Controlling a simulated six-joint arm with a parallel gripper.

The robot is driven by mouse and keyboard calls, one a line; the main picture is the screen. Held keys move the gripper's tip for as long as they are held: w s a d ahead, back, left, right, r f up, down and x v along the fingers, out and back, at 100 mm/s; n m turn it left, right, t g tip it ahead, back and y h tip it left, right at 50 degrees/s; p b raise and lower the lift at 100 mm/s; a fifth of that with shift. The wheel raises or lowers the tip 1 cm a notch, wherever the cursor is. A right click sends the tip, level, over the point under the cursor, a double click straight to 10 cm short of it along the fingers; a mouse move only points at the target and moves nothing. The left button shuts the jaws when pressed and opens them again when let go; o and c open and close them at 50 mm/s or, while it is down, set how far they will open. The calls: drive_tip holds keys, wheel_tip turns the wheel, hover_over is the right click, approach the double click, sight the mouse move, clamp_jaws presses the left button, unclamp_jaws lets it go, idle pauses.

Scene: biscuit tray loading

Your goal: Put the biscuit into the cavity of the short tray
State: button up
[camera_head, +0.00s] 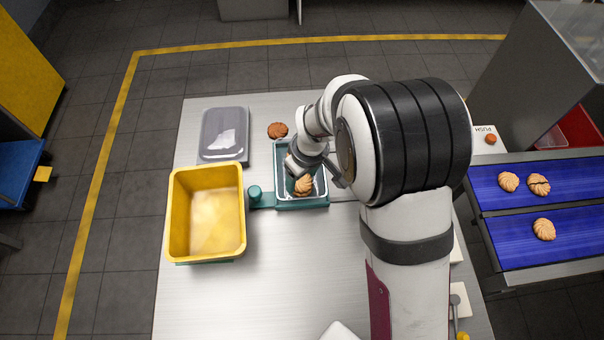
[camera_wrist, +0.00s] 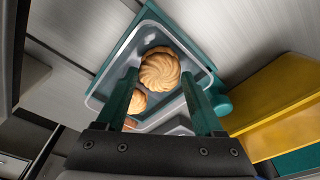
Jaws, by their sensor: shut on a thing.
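The biscuit (camera_wrist: 160,70) is a golden swirled round held between my gripper's two teal fingertips (camera_wrist: 161,76). It also shows in the head view (camera_head: 304,185), over the front end of the short tray. The short tray (camera_wrist: 97,102) is grey and sits in a teal holder (camera_head: 301,204) with a round knob. I cannot tell whether the biscuit touches the tray floor. A second golden biscuit (camera_wrist: 137,103) is partly hidden behind the left finger in the wrist view and appears to lie in the tray. My gripper (camera_head: 304,180) points down over the tray.
A yellow bin (camera_head: 236,176) stands left of the holder. A grey tray (camera_head: 205,153) lies behind the bin. A darker brown biscuit (camera_head: 278,130) lies on the table (camera_head: 275,270) behind the holder. Blue conveyor belts (camera_head: 515,220) carry several biscuits at right.

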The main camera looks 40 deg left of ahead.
sight(302, 181)
drive_tip(key=shift+f, duration=0.15)
drive_tip(key=o, duration=0.5)
drive_tip(key=shift+r, duration=2.3)
drive_tip(key=o, duration=0.3)
drive_tip(key=r, duration=0.5)
drive_tip(key=d+r, duration=0.1)
drive_tip(key=r, duration=0.4)
drive_tip(key=d+r, duration=0.1)
drive_tip(key=r, duration=0.4)
drive_tip(key=shift+s+d+r, duration=0.2)
drive_tip(key=shift+r, duration=0.1)
